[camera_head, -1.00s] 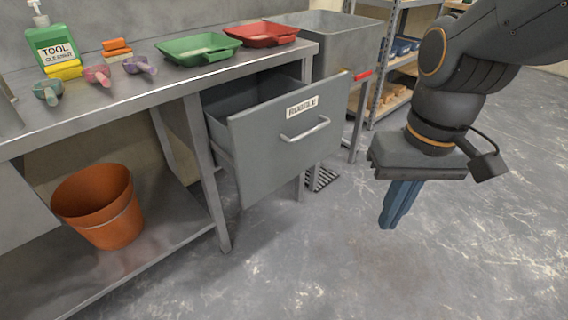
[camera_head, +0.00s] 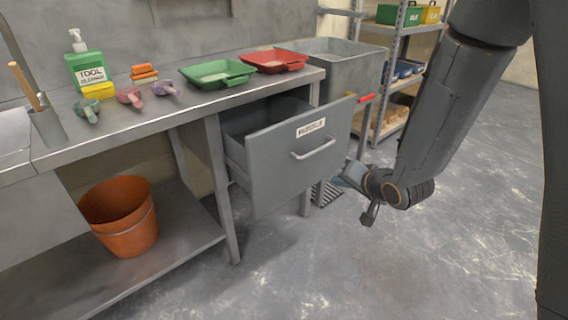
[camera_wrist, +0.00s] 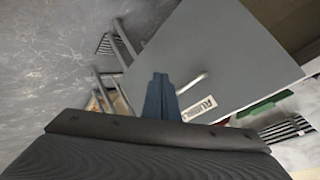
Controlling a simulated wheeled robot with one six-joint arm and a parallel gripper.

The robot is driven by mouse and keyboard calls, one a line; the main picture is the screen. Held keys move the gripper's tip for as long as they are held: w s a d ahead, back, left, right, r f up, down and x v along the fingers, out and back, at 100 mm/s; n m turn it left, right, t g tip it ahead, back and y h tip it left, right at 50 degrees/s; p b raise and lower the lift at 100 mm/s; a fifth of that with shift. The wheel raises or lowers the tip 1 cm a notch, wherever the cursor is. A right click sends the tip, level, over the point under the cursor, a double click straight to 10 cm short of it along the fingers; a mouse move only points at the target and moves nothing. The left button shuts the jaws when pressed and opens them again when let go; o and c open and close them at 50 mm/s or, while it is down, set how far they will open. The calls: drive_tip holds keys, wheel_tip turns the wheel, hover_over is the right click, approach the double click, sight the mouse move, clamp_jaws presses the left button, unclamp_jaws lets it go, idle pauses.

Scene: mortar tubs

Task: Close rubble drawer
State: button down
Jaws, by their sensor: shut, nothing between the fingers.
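The grey rubble drawer (camera_head: 275,170) under the bench stands pulled open, with a white label and a bar handle (camera_head: 313,149) on its front. My gripper (camera_head: 345,182) is low, to the right of the drawer front, and partly hidden by my own wrist. In the wrist view, the drawer front (camera_wrist: 225,50) fills the upper right, with its handle (camera_wrist: 193,83) and label beside the blue fingers (camera_wrist: 160,80). The fingers are shut together and empty. They point toward the drawer front; I cannot tell whether they touch it.
On the bench (camera_head: 140,122) are a green tray (camera_head: 217,74), a red tray (camera_head: 276,61), a cleaner bottle (camera_head: 87,68) and small scoops. An orange bucket (camera_head: 125,222) stands on the lower shelf. A metal sink (camera_head: 340,60) and shelving are behind. Floor in front is clear.

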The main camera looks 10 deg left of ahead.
drive_tip(key=a+f+m+y, duration=0.1)
drive_tip(key=a+m+y, duration=0.1)
drive_tip(key=a+y, duration=0.15)
drive_tip(key=m+t+y+p, duration=0.2)
drive_tip(key=m+y, duration=0.1)
drive_tip(key=y, duration=0.2)
approach(277, 161)
drive_tip(key=x, duration=0.6)
drive_tip(key=shift+a+r, duration=0.15)
drive_tip(key=shift+a, duration=0.1)
drive_tip(key=shift+w+a, duration=0.1)
drive_tip(key=shift+w, duration=0.05)
